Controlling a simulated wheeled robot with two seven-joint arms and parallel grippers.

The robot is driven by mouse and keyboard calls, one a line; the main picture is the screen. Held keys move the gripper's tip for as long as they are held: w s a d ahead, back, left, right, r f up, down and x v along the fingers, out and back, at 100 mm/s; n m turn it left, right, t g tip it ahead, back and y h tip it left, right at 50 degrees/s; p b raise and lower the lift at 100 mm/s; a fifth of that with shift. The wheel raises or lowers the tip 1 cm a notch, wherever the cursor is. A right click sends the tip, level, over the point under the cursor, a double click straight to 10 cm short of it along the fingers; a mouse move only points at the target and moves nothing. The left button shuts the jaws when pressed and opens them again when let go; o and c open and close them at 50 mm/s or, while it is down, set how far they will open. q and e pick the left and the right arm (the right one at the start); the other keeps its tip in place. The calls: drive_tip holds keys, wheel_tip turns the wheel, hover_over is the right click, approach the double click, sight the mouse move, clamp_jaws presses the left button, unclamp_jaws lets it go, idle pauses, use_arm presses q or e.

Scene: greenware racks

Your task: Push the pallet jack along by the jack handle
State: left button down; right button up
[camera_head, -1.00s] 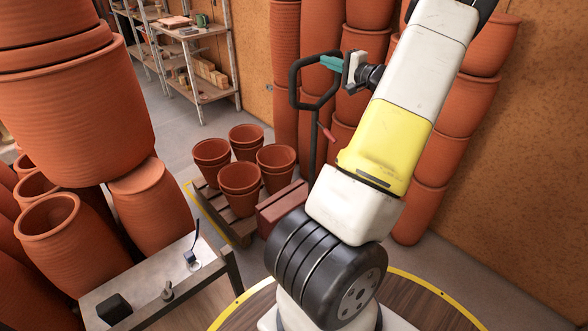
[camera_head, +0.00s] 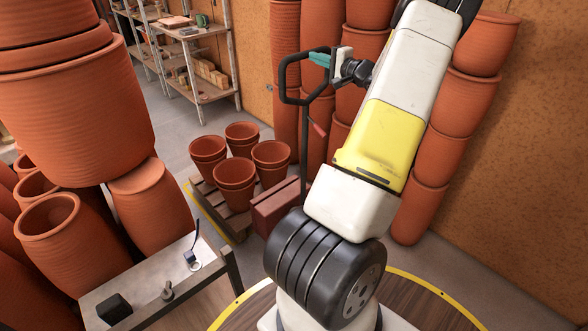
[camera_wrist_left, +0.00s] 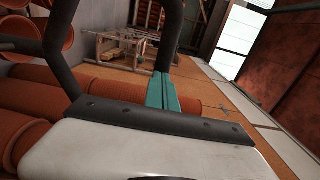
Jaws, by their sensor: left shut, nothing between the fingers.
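The pallet jack's red-brown body (camera_head: 278,208) stands on the floor at the middle of the head view. Its dark jack handle rises behind to a black loop (camera_head: 283,80) with a teal grip (camera_head: 319,58) at the upper right. My left gripper (camera_head: 340,60) is shut and empty, up against the teal grip's right side. In the left wrist view the teal grip (camera_wrist_left: 162,92) meets the dark edge of my gripper; contact looks likely, but a tiny gap cannot be ruled out. My arm covers part of the view right of the jack. My right gripper is out of view.
A wooden pallet (camera_head: 238,225) with several terracotta pots (camera_head: 234,180) sits on the jack. Tall pot stacks (camera_head: 284,110) stand behind the handle by the wall. Large pots (camera_head: 150,208) and a small table (camera_head: 95,300) are at left. Floor toward the shelves (camera_head: 205,80) is clear.

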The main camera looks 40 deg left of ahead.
sight(304, 53)
use_arm(q)
drive_tip(key=shift+w+a, duration=0.2)
drive_tip(key=shift+a, duration=2.7)
drive_tip(key=d, duration=0.7)
drive_tip(key=shift+s, duration=0.25)
